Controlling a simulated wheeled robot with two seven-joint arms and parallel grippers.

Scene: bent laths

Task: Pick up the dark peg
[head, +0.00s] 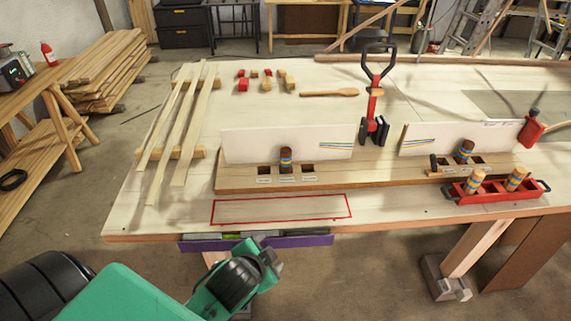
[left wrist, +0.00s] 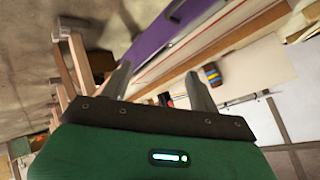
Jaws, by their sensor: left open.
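A dark brown peg (head: 286,159) with blue and yellow bands stands upright in the middle hole of the left row on the wooden base (head: 360,173). It also shows in the left wrist view (left wrist: 211,74), beyond my right-hand finger. A similar brown peg (head: 465,151) stands in the right row. Two lighter banded pegs (head: 474,181) (head: 516,179) sit in a red tray (head: 495,193). My left gripper (head: 272,262) is open and empty, in front of the table edge and apart from the peg. It also shows in the left wrist view (left wrist: 160,85). My right gripper is not in view.
White upright panels (head: 288,143) stand behind the holes. A black-handled red clamp (head: 374,100) stands between them. A red-outlined rectangle (head: 281,209) on the table is empty. A purple drawer (head: 310,241) sits under the front edge. Long laths (head: 178,130) lie at left.

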